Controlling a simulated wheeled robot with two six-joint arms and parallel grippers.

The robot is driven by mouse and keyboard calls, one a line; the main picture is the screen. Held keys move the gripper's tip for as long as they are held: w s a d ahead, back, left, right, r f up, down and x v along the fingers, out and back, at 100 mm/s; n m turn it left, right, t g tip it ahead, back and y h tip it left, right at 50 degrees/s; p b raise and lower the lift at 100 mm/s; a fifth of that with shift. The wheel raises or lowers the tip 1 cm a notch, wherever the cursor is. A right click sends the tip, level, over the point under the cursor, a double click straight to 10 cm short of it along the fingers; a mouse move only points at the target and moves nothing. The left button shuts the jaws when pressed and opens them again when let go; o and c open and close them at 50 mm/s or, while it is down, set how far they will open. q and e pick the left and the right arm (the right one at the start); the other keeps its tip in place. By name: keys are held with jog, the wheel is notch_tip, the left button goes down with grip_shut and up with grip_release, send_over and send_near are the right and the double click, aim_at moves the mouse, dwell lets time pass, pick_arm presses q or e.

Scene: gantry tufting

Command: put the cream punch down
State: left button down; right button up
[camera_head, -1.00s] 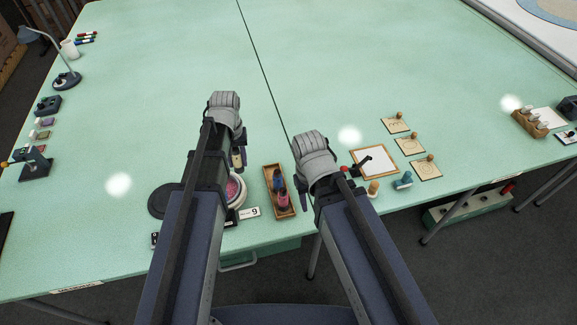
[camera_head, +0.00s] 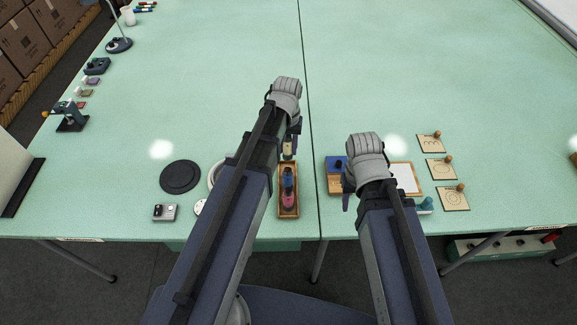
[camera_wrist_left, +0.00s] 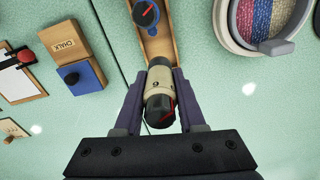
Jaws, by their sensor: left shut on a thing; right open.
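My left gripper (camera_head: 290,146) is shut on the cream punch (camera_wrist_left: 159,78), a cream cylinder with a dark end and a red mark. The punch also shows in the head view (camera_head: 288,148), at the far end of the wooden tray (camera_head: 280,203). In the left wrist view it covers part of the tray's end (camera_wrist_left: 158,48); its height above the tray is unclear. A blue punch (camera_head: 288,177) and a pink punch (camera_head: 288,200) are in the tray. My right gripper (camera_head: 349,192) is open and empty, right of the tray.
A blue block on a wooden chalk box (camera_wrist_left: 66,45) lies right of the tray in the head view. A white-rimmed dish (camera_wrist_left: 228,35) of coloured yarn is left, partly behind my arm. A dark disc (camera_head: 180,176) lies further left. The table's far middle is clear.

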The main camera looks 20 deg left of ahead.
pick_arm(q)
jog(key=shift+f+b, duration=3.05)
jog(key=shift+f, duration=0.65)
pick_arm(e)
jog(key=shift+f, duration=3.65)
pick_arm(q)
jog(key=shift+r, duration=0.15)
pick_arm(e)
jog(key=shift+r, duration=0.15)
pick_arm(q)
jog(key=c, duration=0.5)
grip_release()
notch_tip(320, 180, up, 12)
jog(key=p, duration=1.2)
jog(key=s+d+m+y, duration=0.1)
jog(key=s+d+m, duration=0.4)
jog(key=s+d, duration=0.5)
jog(key=s, duration=0.4)
jog(key=shift+s+d, duration=0.15)
jog(key=shift+d, duration=0.05)
pick_arm(e)
notch_tip(320, 180, up, 12)
pick_arm(q)
jog(key=shift+r, duration=0.1)
